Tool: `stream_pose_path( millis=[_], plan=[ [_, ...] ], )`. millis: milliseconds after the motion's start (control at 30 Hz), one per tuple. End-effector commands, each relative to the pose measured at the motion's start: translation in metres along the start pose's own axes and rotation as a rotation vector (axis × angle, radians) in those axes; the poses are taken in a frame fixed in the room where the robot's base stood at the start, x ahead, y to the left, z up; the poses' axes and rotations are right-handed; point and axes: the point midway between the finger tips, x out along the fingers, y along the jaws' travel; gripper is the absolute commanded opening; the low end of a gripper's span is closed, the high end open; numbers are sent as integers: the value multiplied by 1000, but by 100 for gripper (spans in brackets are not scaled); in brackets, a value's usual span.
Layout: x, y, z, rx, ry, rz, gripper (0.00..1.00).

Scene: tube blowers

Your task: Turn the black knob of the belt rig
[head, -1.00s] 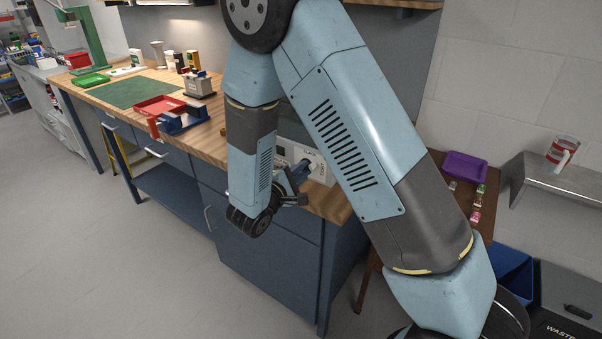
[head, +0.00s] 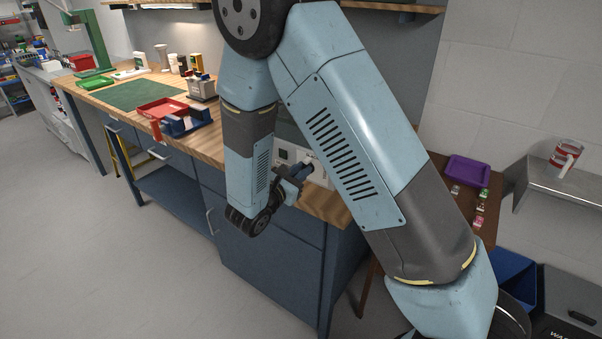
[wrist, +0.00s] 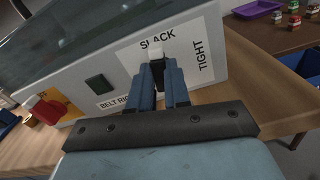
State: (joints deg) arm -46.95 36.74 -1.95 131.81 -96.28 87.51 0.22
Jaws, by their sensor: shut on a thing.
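The belt rig (wrist: 70,60) is a grey box with a dark, clear-looking top; its white panel (head: 284,153) shows partly behind my arm in the head view. The black knob (wrist: 157,73) sits on a white plate marked SLACK at the top and TIGHT at the right. My gripper (wrist: 161,68) is shut on the knob, with one blue finger on each side. The fingers hide most of the knob and the lower plate. My gripper (head: 302,171) also shows against the rig's front in the head view.
On the rig's front are a black square part (wrist: 99,88) and a red knob (wrist: 45,108) on a yellow plate. The wooden bench (head: 222,160) runs left with a blue holder (head: 187,122) and red tray (head: 160,108). A purple tray (head: 467,170) stands on the right-hand table.

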Motion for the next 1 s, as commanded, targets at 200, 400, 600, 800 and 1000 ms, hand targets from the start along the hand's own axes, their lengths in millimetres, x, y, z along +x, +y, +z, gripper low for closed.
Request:
stream_pose_path(
  millis=[200, 400, 600, 800, 1000],
  plan=[
    [-1, 1, -2, -128, 5, 0, 0],
    [-1, 2, -2, -193, 4, 0, 0],
    [-1, 2, -2, -218, 4, 0, 0],
    [0, 2, -2, -220, 4, 1, 0],
    [0, 2, -2, -219, 3, 1, 20]
  ],
)
